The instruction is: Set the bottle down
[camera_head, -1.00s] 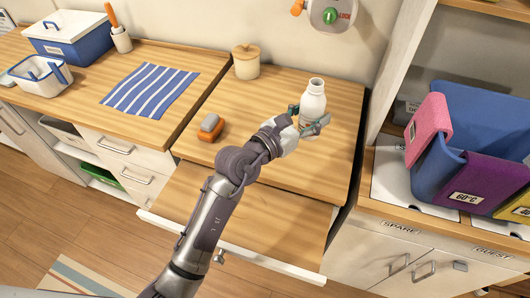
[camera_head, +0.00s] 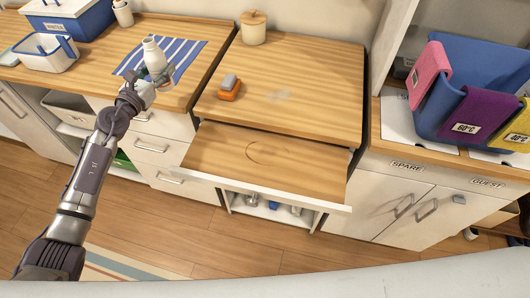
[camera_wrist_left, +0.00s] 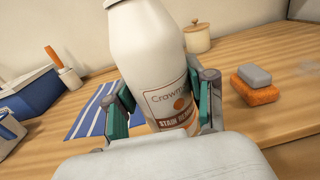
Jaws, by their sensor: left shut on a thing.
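The white bottle (camera_head: 153,56) is upright, slightly tilted in the picture, over the blue-and-white striped cloth (camera_head: 188,54) on the left counter. My left gripper (camera_head: 150,78) is shut on the bottle's lower body. In the left wrist view the bottle (camera_wrist_left: 146,50) stands between the two fingers (camera_wrist_left: 165,105), its label partly showing. The fingers and wrist hide the bottle's base, so I cannot tell whether it touches the cloth. My right gripper is not in view.
An orange-and-grey sponge (camera_head: 229,88) and a lidded jar (camera_head: 253,28) sit on the middle worktop, with a pale smear (camera_head: 277,96) nearby. A white-and-blue basket (camera_head: 46,54) stands left of the cloth. A pull-out board (camera_head: 262,160) extends in front.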

